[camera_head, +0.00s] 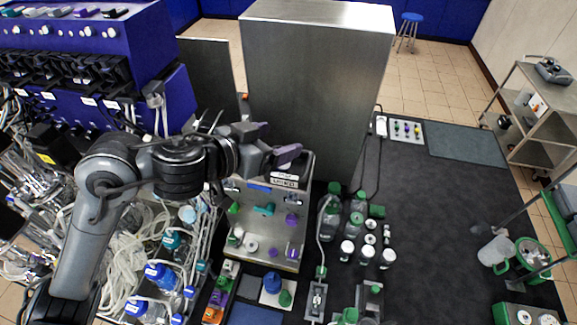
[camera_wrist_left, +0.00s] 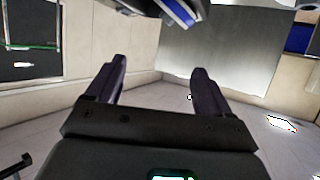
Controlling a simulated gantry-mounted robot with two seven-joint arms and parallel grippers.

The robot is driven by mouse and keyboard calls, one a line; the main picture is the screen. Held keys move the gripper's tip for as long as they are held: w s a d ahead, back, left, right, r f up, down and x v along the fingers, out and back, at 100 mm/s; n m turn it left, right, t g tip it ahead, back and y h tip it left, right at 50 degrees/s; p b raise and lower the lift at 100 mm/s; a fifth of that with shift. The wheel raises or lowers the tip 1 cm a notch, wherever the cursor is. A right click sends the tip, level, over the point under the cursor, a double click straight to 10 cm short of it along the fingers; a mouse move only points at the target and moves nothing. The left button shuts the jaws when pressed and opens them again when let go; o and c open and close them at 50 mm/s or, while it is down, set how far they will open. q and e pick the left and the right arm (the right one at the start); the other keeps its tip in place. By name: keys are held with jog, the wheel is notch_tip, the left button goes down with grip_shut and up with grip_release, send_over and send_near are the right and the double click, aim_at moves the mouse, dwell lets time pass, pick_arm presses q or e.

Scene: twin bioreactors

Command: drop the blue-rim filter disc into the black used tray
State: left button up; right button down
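My left gripper (camera_head: 272,143) is raised in front of the steel cabinet, above the upper part of the steel panel. Its two purple-grey fingers are spread apart with nothing visible between them. The left wrist view also shows the open, empty fingers (camera_wrist_left: 157,88). I cannot pick out the blue-rim filter disc with certainty. A round blue piece on a white square (camera_head: 272,283) sits low in the head view, well below the gripper, but is too small to identify. I cannot identify the black used tray either. My right gripper is not in view.
The tall steel cabinet (camera_head: 315,85) stands behind the gripper. The steel panel (camera_head: 268,228) holds coloured fittings. Several bottles (camera_head: 330,218) stand right of it on the dark bench (camera_head: 440,215), which has free room farther right. Tubing and blue-capped bottles (camera_head: 160,275) crowd the left.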

pick_arm(q)
jog(key=b+v, duration=0.2)
jog(key=v, duration=0.8)
jog(key=shift+s+a+r, duration=0.15)
jog(key=shift+s+a, duration=0.05)
jog(key=shift+a, duration=0.05)
dwell(0.3)
